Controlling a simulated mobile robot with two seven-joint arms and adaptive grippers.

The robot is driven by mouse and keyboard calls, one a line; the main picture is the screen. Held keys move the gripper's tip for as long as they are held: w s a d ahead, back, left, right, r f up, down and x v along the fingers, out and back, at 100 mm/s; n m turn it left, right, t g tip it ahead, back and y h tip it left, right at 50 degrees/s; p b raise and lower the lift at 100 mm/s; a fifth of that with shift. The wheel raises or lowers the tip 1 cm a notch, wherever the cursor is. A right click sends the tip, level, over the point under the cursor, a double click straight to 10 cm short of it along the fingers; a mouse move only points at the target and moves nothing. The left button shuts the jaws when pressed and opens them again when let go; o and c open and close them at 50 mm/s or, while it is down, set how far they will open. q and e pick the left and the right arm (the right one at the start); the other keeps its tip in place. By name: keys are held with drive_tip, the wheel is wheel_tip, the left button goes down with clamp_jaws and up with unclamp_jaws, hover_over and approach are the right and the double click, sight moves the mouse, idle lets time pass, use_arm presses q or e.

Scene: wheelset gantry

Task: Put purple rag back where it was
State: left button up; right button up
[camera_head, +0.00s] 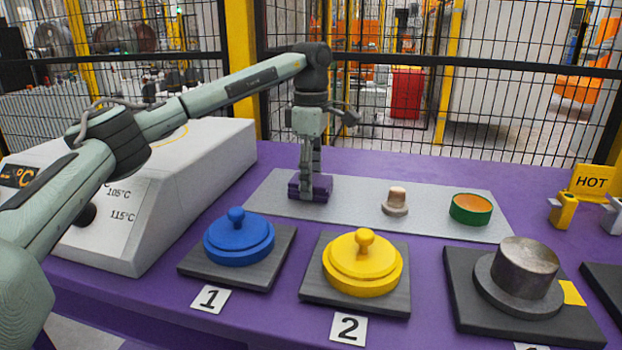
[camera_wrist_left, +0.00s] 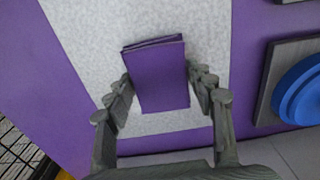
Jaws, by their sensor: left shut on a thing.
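The purple rag (camera_head: 320,189) is a folded block at the left end of the light grey mat (camera_head: 350,208). My left gripper (camera_head: 311,178) points down over it and is shut on it. In the left wrist view the rag (camera_wrist_left: 160,78) sits between the two fingers of the left gripper (camera_wrist_left: 163,88), with the speckled grey mat (camera_wrist_left: 85,35) behind it. The rag is at or just above the mat; I cannot tell whether it touches. My right gripper is not in view.
A wooden knob-shaped piece (camera_head: 396,200) and a green ring with an orange inside (camera_head: 470,209) stand on the mat. Blue (camera_head: 238,240) and yellow (camera_head: 362,265) lidded pieces and a metal cylinder (camera_head: 527,270) stand in front. A white heater box (camera_head: 165,190) is at left, a fence behind.

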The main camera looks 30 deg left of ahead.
use_arm(q)
drive_tip(key=o, duration=1.1)
drive_tip(key=shift+f, duration=0.1)
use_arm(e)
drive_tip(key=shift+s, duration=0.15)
use_arm(q)
drive_tip(key=shift+r, duration=0.55)
drive_tip(key=shift+r+p, duration=0.65)
drive_tip(key=shift+r, duration=4.95)
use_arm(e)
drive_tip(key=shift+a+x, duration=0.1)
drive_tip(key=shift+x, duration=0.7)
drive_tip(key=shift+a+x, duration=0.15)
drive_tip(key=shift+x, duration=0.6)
